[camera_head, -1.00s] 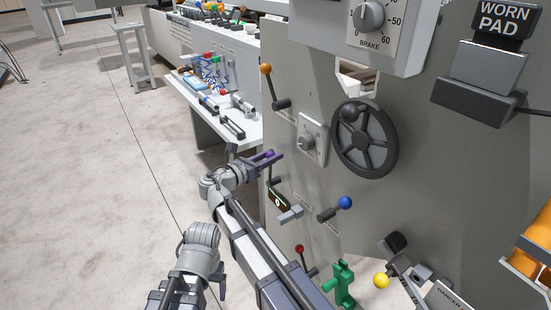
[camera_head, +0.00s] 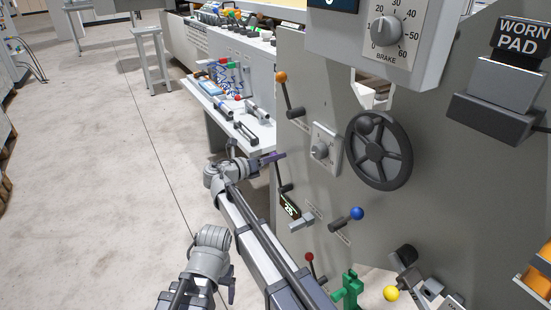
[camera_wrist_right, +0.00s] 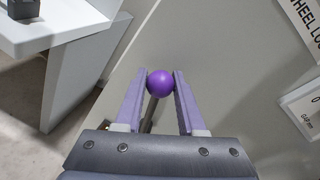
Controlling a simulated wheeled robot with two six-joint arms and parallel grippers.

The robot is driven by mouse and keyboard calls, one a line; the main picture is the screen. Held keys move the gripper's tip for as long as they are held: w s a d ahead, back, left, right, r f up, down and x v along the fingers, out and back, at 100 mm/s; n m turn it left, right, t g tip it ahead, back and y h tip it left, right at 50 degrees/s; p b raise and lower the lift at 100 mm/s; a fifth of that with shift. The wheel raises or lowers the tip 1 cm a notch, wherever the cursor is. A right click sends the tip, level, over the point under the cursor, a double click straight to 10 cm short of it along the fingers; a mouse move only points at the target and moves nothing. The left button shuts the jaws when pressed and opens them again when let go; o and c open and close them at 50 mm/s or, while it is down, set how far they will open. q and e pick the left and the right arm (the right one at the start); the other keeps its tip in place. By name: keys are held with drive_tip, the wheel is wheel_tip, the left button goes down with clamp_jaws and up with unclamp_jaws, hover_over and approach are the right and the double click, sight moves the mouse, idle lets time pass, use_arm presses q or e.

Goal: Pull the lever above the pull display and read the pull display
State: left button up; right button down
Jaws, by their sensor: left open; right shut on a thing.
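The lever with the purple ball (camera_wrist_right: 160,84) stands above the pull display (camera_head: 289,206) on the grey panel; its dark shaft (camera_head: 280,177) also shows in the head view. My right gripper (camera_head: 272,157) is shut on the purple ball; in the right wrist view its two purple fingers (camera_wrist_right: 160,90) touch both sides of it. The pull display is lit and appears to read 25, small and tilted. My left gripper (camera_head: 230,293) is open and low at the bottom of the head view, apart from the panel; its fingers are partly hidden.
A white bench (camera_head: 225,118) with tools stands behind. The floor at left is open.

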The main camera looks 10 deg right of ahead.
drive_tip(key=c, duration=0.5)
unclamp_jaws()
drive_tip(key=shift+a, duration=0.1)
